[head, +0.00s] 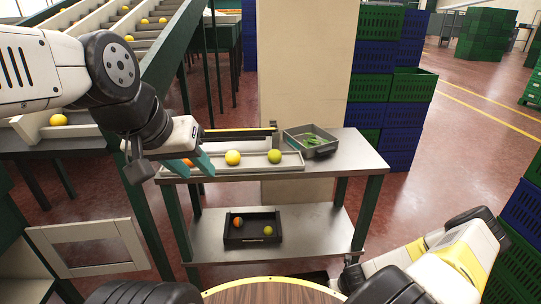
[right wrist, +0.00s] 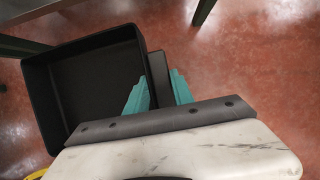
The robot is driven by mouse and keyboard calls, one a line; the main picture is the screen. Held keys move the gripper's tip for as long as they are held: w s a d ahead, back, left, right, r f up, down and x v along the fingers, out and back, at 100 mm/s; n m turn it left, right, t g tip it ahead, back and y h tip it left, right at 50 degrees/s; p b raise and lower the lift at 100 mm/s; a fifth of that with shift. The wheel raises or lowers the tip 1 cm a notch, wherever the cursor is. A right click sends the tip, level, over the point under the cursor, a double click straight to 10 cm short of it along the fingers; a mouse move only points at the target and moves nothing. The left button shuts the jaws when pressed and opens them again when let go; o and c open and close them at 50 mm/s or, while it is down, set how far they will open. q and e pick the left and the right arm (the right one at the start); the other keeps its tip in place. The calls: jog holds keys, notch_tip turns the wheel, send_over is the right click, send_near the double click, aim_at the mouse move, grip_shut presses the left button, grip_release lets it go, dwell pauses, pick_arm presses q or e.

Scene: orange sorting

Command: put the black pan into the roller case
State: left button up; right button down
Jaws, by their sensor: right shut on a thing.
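The black pan (right wrist: 85,92) is a deep, square-cornered black vessel in the right wrist view. My right gripper (right wrist: 157,88) is shut on a flat black part at its right side, with a teal finger on each side. The pan hangs above the red floor and looks empty. In the head view my right arm is at the lower right, and its fingers are hidden. My left gripper (head: 196,167) is open, its teal fingers at the left end of the upper table's fruit tray. I cannot tell which thing is the roller case.
A pale tray (head: 252,168) with several fruits and a grey box (head: 330,150) with green items stand on the metal table (head: 358,160). A black tray (head: 250,242) with two fruits lies on its lower shelf. Green and blue crates (head: 385,100) are stacked behind. Floor right of the table is clear.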

jog(key=w+a+r+n+g+y, duration=0.2)
jog(key=w+a+r+n, duration=0.35)
jog(key=r+n, duration=0.25)
jog(key=w+a+r+n+g+y, duration=0.2)
jog(key=w+a+r+n+g, duration=0.15)
jog(key=a+r+n, duration=0.4)
jog(key=s+d+r+n+g+h, duration=0.1)
jog(key=s+r+n+g+h, duration=0.1)
jog(key=r+n, duration=0.7)
jog(key=s+d+r+n+g+h, duration=0.1)
jog(key=s+d+r+n+h, duration=0.1)
jog(key=r+n, duration=0.8)
notch_tip(320, 180, up, 5)
jog(key=shift+s+f+g+h, duration=0.2)
jog(key=shift+s+g+h, duration=0.05)
jog(key=shift+g+h, duration=0.1)
